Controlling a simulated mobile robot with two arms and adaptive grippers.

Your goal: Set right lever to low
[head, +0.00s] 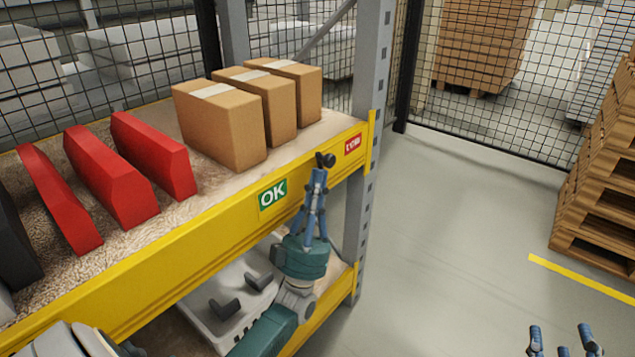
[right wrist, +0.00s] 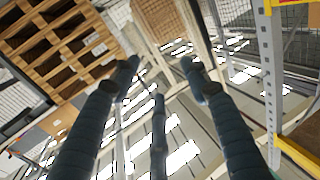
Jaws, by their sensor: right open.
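A small black knob (head: 325,159), which may be the lever, shows at the yellow shelf beam between a green OK sign (head: 272,195) and a red sign (head: 352,145). My left gripper (head: 318,178) is just below it in the head view, its blue fingers close together with tips at the knob. I cannot tell whether they grip it. My right gripper (head: 563,338) is open and empty at the bottom right, away from the shelf. Its spread fingers also show in the right wrist view (right wrist: 162,68), with nothing between them.
The upper shelf holds several red blocks (head: 108,176) and cardboard boxes (head: 225,120). On the lower shelf is a pale item (head: 205,318) with two dark handles. A grey post (head: 372,90) stands at the shelf's end. Wooden pallets (head: 600,180) are right; floor between is clear.

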